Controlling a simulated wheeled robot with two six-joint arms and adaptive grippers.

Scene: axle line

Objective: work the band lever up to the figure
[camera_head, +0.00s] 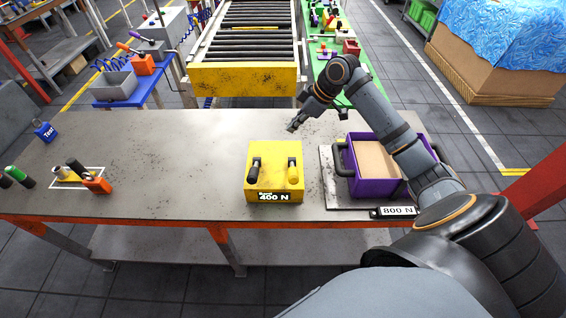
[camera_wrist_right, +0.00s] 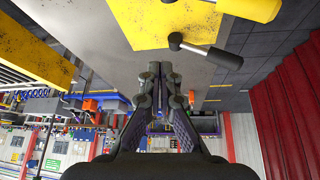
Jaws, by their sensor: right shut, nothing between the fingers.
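A yellow box (camera_head: 273,153) stands on the grey workbench with two levers on its top. The left lever (camera_head: 254,173) has a black grip and the right lever (camera_head: 293,174) has a yellow grip. In the right wrist view the box (camera_wrist_right: 150,22) shows at the top, with the black-grip lever (camera_wrist_right: 222,58) and the yellow-grip lever (camera_wrist_right: 255,8). My right gripper (camera_head: 291,128) is shut and empty, above the bench just beyond the box's far right side; it also shows in the right wrist view (camera_wrist_right: 160,70). My left gripper is out of view.
A purple crate (camera_head: 358,184) stands on a plate at the right, beside a sign reading 800 N (camera_head: 398,211). A blue block (camera_head: 45,131) and several small grips in a marked area (camera_head: 78,186) lie at the left. The bench (camera_head: 170,150) between is clear. A roller conveyor (camera_head: 243,78) stands behind.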

